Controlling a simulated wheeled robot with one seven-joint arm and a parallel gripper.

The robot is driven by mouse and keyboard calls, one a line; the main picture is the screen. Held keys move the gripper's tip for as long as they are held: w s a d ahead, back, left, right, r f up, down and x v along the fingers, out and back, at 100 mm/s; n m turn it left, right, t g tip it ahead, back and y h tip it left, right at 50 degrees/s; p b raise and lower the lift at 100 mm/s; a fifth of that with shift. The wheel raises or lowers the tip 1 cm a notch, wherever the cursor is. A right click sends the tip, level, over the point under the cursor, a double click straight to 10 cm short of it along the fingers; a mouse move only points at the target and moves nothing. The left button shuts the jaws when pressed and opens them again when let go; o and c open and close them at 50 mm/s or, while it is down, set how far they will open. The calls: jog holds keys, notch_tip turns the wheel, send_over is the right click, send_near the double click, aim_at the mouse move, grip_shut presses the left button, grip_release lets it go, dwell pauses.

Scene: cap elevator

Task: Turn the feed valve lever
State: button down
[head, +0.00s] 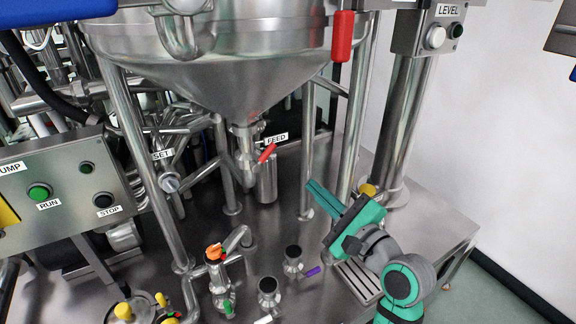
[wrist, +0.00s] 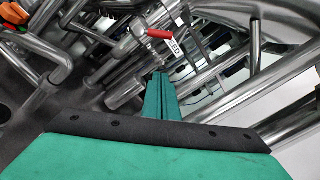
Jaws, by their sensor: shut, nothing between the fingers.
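The feed valve lever (head: 267,153) is a short red handle on the pipe below the steel hopper cone, beside a FEED label (head: 276,139). In the wrist view the red lever (wrist: 160,33) shows above my fingertips, with the label just under it. My gripper (head: 310,184) is green, with its fingers shut together and empty. It points up and left toward the valve from the lower right, apart from the lever. In the wrist view the shut fingers (wrist: 160,78) point up toward the valve.
A steel hopper (head: 230,65) on legs stands over the valve. A hopper leg (head: 307,130) rises close to my fingertips. A red handle (head: 342,36) hangs at the upper right. A pump panel (head: 65,185) is at left. An orange-topped valve (head: 214,252) and several short fittings stand in front.

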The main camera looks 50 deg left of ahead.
aim_at(265, 156)
jog(key=s+a+r, duration=0.1)
jog(key=a+r, duration=0.2)
jog(key=a, duration=0.7)
jog(key=shift+s+a, duration=0.3)
jog(key=shift+a, duration=0.1)
jog(key=shift+s+a, duration=0.1)
jog(key=shift+s, duration=0.05)
jog(key=shift+r, duration=0.1)
